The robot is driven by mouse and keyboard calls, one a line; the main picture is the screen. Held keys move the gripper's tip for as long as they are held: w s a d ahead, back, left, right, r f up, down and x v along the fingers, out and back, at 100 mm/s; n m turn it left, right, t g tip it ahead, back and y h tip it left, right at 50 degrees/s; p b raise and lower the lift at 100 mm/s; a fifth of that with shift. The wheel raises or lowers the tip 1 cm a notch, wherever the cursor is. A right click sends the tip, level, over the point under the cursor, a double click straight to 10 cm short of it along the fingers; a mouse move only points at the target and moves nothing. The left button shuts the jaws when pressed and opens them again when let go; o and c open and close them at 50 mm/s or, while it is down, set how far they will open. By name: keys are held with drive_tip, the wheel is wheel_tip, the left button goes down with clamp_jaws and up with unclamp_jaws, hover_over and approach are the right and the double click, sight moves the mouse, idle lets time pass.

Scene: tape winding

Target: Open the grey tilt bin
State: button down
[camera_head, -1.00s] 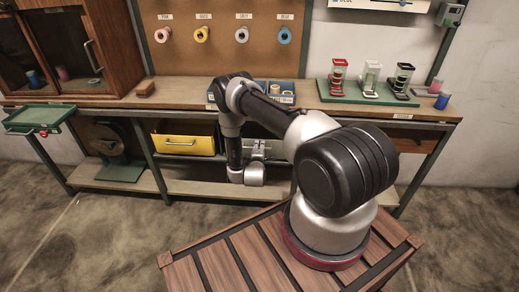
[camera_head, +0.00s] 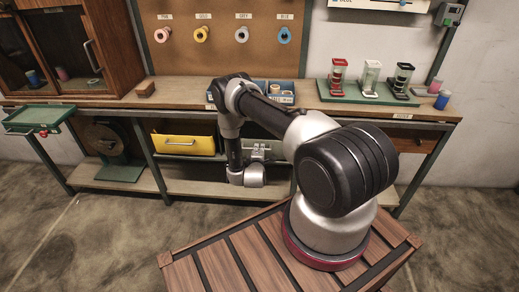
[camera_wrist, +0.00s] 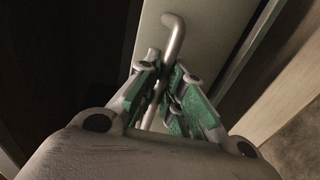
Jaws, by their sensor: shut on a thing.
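The grey tilt bin (camera_wrist: 218,28) fills the top of the wrist view as a plain pale panel. Its bar handle (camera_wrist: 173,38) runs down the panel and bends at its upper end. My gripper (camera_wrist: 160,78) has its green-padded fingers closed around the handle bar. In the head view my arm reaches over the bench edge and down to the shelf bay right of the yellow bin (camera_head: 184,144). There the arm hides much of the grey bin, and how far it tilts is hard to tell.
A lower shelf (camera_head: 200,188) runs beneath. A green stand (camera_head: 118,170) is at the left. The floor in front of the bench is clear.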

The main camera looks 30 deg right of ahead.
drive_tip(key=shift+s+a+f, duration=0.65)
drive_tip(key=shift+s+f, duration=0.25)
drive_tip(key=shift+s, duration=0.1)
drive_tip(key=shift+s+a+f, duration=0.65)
drive_tip(key=shift+s+f, duration=0.25)
drive_tip(key=shift+s, duration=0.05)
drive_tip(key=c, duration=1.5)
unclamp_jaws()
drive_tip(key=v, duration=1.2)
